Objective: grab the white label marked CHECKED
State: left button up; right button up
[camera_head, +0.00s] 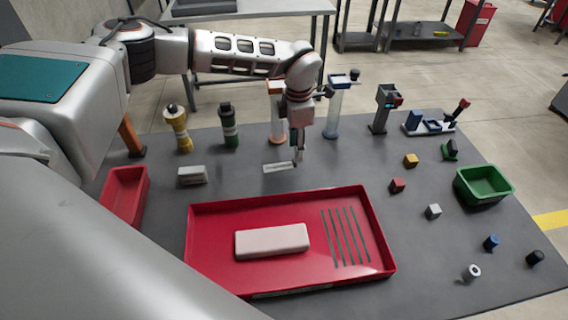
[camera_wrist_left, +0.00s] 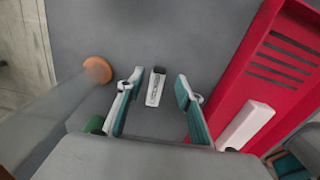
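The white label (camera_head: 279,167) lies flat on the grey table behind the large red tray. In the left wrist view the label (camera_wrist_left: 155,90) shows dark lettering, too small to read, and a dark end. My left gripper (camera_head: 298,160) points down at the label's right end in the head view. In the wrist view the left gripper (camera_wrist_left: 159,82) is open, with its two teal-lined fingers apart and the label appearing between them. Nothing is held. I cannot tell the exact height of the fingertips above the table. My right gripper is not in view.
The large red tray (camera_head: 220,276) holds a pale block (camera_head: 272,241) and several green strips. A whitish block (camera_head: 192,176) lies left of the label. An orange-based clear column (camera_head: 277,115) and a blue-based one (camera_head: 335,110) stand behind. A green bin (camera_head: 483,186) is at right.

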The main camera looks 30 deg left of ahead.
aim_at(280, 165)
pick_arm(q)
jog(key=shift+f, duration=2.4)
jog(key=c, duration=0.8)
jog(key=shift+c, duration=0.2)
jog(key=shift+r, duration=0.15)
